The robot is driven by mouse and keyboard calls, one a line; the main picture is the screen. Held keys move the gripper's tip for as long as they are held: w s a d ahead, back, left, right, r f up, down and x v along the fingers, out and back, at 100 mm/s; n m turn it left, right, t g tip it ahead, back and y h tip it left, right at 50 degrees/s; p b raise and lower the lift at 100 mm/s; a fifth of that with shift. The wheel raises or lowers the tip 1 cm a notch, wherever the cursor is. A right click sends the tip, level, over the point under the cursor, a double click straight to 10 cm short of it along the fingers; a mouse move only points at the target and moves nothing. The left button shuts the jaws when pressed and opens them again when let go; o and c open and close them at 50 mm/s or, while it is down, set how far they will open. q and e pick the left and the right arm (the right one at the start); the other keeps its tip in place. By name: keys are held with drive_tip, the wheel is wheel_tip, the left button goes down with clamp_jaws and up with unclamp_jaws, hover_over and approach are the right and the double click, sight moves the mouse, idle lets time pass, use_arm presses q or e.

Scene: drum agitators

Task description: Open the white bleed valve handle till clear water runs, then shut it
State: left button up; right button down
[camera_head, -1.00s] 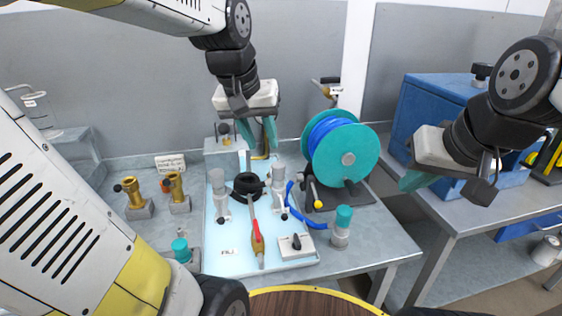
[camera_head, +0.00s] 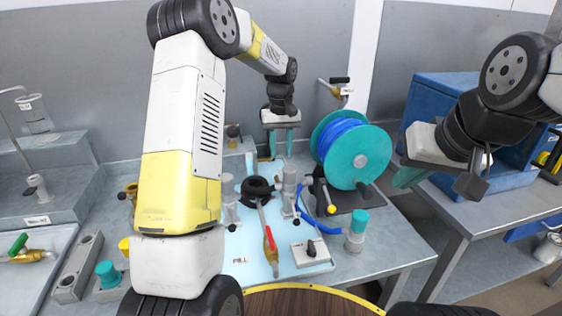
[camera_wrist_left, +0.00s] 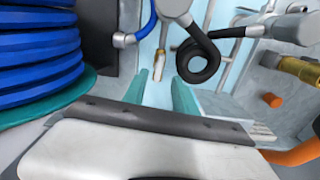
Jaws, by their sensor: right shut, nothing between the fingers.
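I cannot clearly pick out a white valve handle. A narrow white upright piece (camera_head: 250,163) stands at the back of the light-blue tray (camera_head: 240,262), left of my left gripper (camera_head: 279,146); whether it is the handle I cannot tell. My left gripper points down over the tray's back edge, its teal fingers apart and nothing seen between them. In the left wrist view a brass tip (camera_wrist_left: 188,73) shows just beyond the fingers, beside a black coiled hose (camera_wrist_left: 205,65). My right gripper (camera_head: 403,180) is shut and empty, in front of the blue box.
A teal reel with blue hose (camera_head: 357,150) stands close right of my left gripper. A red-handled brass valve (camera_head: 268,242) lies on the tray. A wall valve with a black handle (camera_head: 339,85) is behind. A green-handled valve (camera_head: 20,247) is far left. A blue box (camera_head: 430,98) stands right.

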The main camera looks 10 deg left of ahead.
sight(281, 173)
use_arm(q)
drive_tip(key=shift+w+f, duration=0.2)
drive_tip(key=shift+f, duration=0.5)
wheel_tip(281, 173, down, 7)
drive_tip(key=shift+c, duration=0.4)
clamp_jaws()
